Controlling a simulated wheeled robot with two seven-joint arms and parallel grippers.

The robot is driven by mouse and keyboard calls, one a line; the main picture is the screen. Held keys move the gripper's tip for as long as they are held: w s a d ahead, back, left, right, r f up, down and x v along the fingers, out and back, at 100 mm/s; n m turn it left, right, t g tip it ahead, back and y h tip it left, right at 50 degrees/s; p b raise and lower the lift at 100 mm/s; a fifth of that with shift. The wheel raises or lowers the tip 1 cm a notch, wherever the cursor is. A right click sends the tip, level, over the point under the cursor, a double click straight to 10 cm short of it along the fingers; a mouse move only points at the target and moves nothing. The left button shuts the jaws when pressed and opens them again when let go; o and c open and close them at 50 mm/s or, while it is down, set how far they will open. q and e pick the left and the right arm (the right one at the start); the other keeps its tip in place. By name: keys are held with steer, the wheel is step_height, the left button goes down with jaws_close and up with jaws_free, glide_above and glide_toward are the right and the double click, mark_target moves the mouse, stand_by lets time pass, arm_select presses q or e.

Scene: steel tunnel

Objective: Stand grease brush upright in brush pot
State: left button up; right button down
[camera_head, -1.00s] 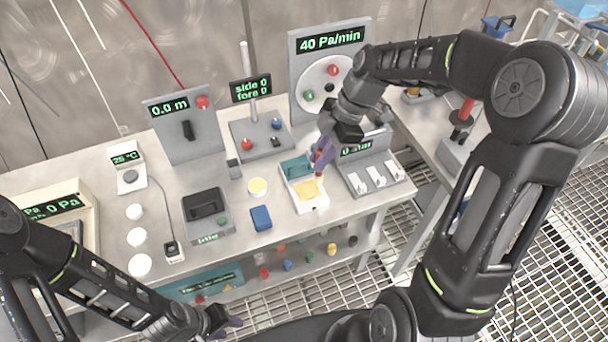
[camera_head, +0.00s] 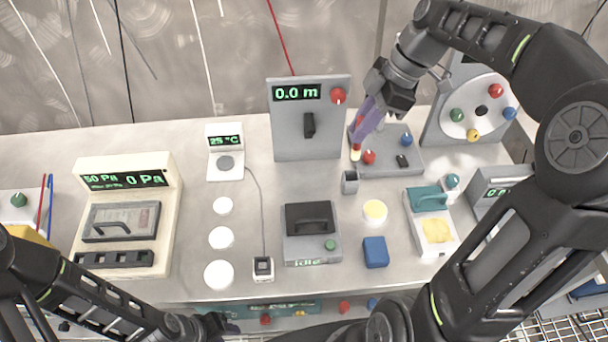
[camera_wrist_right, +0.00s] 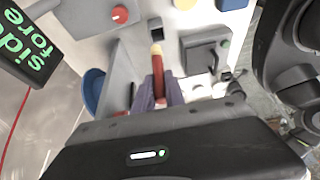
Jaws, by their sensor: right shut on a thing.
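The grease brush (camera_head: 355,152), red with a pale tip, points downward from my right gripper (camera_head: 367,122). The gripper's purple fingers are shut on it. The brush also shows between the fingers in the right wrist view (camera_wrist_right: 158,75), its pale tip toward the top. The brush pot (camera_head: 349,183), a small grey cup, stands on the table just below the tip in the head view. The tip looks above and apart from it. My left gripper (camera_head: 218,325) is at the bottom edge of the head view, mostly hidden, its jaws unclear.
A grey panel reading 0.0 m (camera_head: 308,140) stands behind and left of the pot. A control box with red and blue knobs (camera_head: 385,160) is behind it.

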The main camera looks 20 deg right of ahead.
mark_target(360, 146)
steer(key=shift+a+r, duration=0.15)
steer(key=shift+a, duration=0.15)
steer(key=shift+s+d, duration=0.1)
steer(key=shift+s, duration=0.3)
steer(key=shift+w+f, duration=0.1)
steer(key=shift+f, duration=3.1)
steer(key=shift+f+p, duration=0.35)
steer(key=shift+f, duration=1.5)
steer(key=shift+f, duration=0.1)
steer(key=c, duration=1.8)
jaws_free()
steer(key=shift+f, duration=0.1)
steer(key=shift+c, duration=0.2)
steer(key=o, duration=0.5)
steer(key=shift+c, duration=0.2)
